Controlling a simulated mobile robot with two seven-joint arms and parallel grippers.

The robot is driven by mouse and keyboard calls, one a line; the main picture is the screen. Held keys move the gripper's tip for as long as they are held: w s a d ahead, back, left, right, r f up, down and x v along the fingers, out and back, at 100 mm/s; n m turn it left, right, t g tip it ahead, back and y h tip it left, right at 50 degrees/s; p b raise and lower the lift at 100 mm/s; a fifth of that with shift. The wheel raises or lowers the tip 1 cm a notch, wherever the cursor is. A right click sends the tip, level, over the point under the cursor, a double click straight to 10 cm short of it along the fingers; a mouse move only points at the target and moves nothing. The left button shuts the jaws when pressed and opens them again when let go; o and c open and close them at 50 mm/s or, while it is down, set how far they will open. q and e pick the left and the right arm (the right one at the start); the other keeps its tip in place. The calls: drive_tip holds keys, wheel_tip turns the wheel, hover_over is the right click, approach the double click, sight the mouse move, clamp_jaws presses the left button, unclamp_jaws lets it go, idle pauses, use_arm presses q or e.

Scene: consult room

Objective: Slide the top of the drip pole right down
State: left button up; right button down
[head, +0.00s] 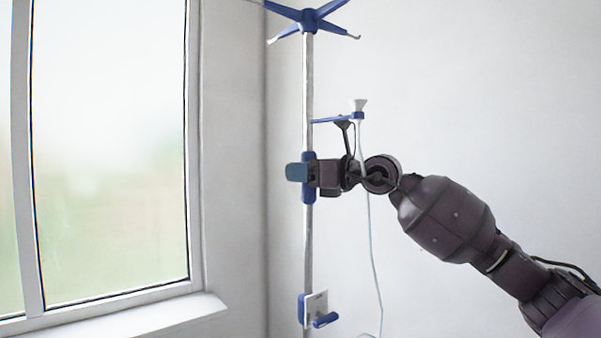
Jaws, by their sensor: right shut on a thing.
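The drip pole (308,82) stands upright near the room corner, a thin silver pole. Its blue top with several hooked arms (308,20) is at the upper edge of the view, partly cut off. My right gripper (311,175) reaches in from the right and is shut on the blue collar (308,195) around the pole, well below the top. The fingertips are partly hidden against the collar. My left gripper is not in view.
A blue side arm (335,120) with a white holder and hanging tube (372,240) sits just above my gripper. A lower blue clamp (325,320) holds a white box (316,304). A window (110,150) with a sill (140,317) is at left.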

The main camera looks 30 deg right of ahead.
wheel_tip(320, 180, down, 18)
drive_tip(key=b, duration=0.7)
drive_tip(key=shift+r, duration=0.2)
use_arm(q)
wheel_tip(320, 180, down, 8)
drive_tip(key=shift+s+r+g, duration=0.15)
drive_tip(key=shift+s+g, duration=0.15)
use_arm(e)
drive_tip(key=shift+f, duration=0.5)
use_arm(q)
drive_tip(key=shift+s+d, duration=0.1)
use_arm(e)
drive_tip(key=shift+f, duration=0.1)
drive_tip(key=c, duration=0.8)
unclamp_jaws()
drive_tip(key=shift+s+d, duration=0.1)
drive_tip(key=shift+s, duration=0.05)
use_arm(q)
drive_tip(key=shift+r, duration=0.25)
use_arm(e)
drive_tip(key=shift+v, duration=5.25)
